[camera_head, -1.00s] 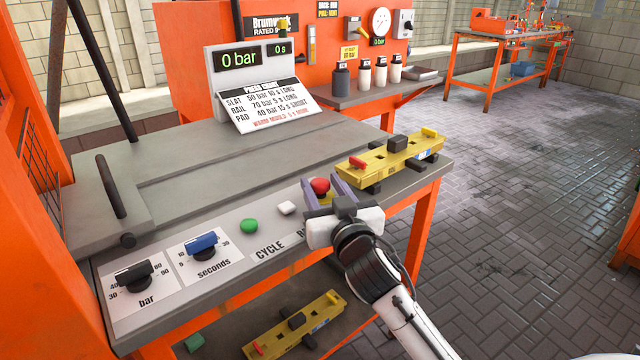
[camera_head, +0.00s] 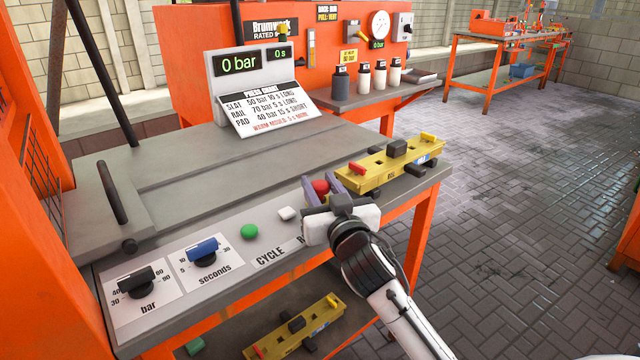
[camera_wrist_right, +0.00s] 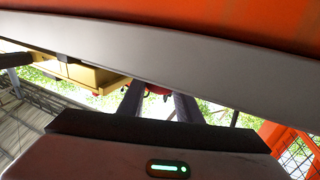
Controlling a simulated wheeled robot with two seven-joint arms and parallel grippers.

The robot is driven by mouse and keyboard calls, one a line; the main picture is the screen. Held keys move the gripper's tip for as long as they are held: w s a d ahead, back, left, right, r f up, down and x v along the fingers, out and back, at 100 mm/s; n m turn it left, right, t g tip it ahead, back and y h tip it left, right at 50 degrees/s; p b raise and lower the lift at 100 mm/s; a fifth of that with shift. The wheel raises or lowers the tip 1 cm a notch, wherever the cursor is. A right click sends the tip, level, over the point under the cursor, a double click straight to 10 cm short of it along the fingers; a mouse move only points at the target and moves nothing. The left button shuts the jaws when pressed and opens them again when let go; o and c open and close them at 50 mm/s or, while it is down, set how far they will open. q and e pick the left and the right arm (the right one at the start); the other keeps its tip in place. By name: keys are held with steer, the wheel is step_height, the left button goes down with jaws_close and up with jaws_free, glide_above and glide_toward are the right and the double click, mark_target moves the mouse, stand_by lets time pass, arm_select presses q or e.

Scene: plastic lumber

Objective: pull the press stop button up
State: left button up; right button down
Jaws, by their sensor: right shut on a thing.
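The red stop button (camera_head: 320,187) is at the right end of the press control panel, partly hidden by my right gripper. My right gripper (camera_head: 322,189) reaches in from the lower right, with its two fingers on either side of the button, shut on it. In the right wrist view the two fingers (camera_wrist_right: 155,100) extend up past the grey panel edge, with a small bit of the red button (camera_wrist_right: 158,89) between them. My left gripper is not in view.
A green button (camera_head: 249,232), a white button (camera_head: 287,213) and two knobs lie left along the panel. A yellow mould (camera_head: 385,165) sits close behind my right gripper. Another yellow mould (camera_head: 300,328) lies on the lower shelf. The press top (camera_head: 190,180) is clear.

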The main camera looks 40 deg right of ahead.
steer(key=c, duration=1.5)
jaws_free()
steer(key=shift+r, duration=0.4)
steer(key=shift+c, duration=0.2)
steer(key=shift+f, duration=0.1)
steer(key=shift+s+a, duration=0.1)
steer(key=shift+s, duration=0.15)
steer(key=v, duration=0.9)
steer(key=shift+s, duration=0.35)
steer(key=shift+a, duration=0.1)
